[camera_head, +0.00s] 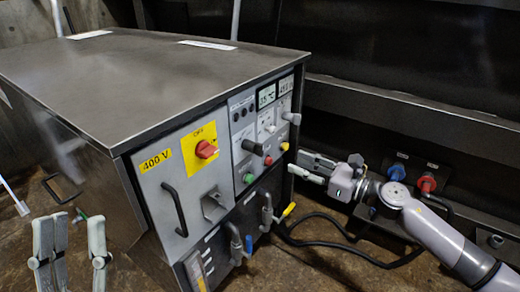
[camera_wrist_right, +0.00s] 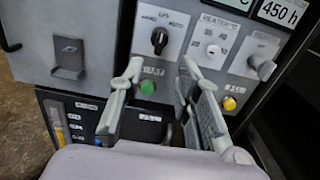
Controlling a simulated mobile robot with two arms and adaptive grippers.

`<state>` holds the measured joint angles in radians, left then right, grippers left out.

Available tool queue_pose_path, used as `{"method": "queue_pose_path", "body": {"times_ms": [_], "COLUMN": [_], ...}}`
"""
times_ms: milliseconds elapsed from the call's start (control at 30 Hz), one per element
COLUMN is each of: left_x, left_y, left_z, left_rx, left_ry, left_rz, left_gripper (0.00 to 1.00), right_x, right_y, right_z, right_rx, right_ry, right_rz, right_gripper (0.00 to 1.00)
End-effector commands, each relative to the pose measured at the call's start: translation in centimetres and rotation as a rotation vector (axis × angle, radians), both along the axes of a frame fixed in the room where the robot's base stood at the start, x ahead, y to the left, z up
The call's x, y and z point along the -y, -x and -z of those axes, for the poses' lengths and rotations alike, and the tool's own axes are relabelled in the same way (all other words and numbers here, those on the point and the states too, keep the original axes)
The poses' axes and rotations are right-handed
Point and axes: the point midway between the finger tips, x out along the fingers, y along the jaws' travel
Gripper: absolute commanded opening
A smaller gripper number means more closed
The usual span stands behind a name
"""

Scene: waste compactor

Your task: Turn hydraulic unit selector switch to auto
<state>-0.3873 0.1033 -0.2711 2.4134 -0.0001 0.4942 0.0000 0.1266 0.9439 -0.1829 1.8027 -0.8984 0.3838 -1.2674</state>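The hydraulic unit's front panel (camera_head: 215,150) faces right in the head view. Its selector switch, a black knob (camera_wrist_right: 159,40), is near the top middle of the right wrist view, below small labels. It looks roughly upright; I cannot tell exactly where it points. In the head view the same switch (camera_head: 252,147) sits above a green button (camera_head: 248,178). My right gripper (camera_head: 301,162) is open and empty, in front of the panel's right side; its fingers (camera_wrist_right: 161,75) lie below the knob, apart from it. My left gripper (camera_head: 71,226) is open and empty at the lower left.
A red rotary switch (camera_head: 206,149) on a yellow plate and a black handle (camera_head: 175,208) are on the panel's left. A heater knob (camera_wrist_right: 213,50) and a yellow button (camera_wrist_right: 229,103) are near my right fingers. A yellow-handled valve (camera_head: 288,210) and a hose (camera_head: 340,247) are lower.

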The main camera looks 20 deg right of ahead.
Motion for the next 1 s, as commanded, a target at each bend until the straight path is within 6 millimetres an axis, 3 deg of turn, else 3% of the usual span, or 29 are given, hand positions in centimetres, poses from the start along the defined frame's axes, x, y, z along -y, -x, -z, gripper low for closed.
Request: {"method": "queue_pose_path", "body": {"times_ms": [600,1000], "left_x": [0.2,0.1], "left_y": [-1.3,-0.8], "left_z": [0.9,0.5], "left_rx": [-0.083,-0.051], "left_ry": [-0.025,-0.016], "left_rz": [-0.005,-0.004], "left_gripper": [0.40,0.40], "right_x": [-7.0,-8.2], "right_y": [-9.0,-10.5], "right_z": [-0.1,0.0], "right_rx": [0.000,-0.002], "right_ry": [-0.004,-0.002], "right_rz": [0.002,0.002], "right_gripper": [0.31,0.31]}}
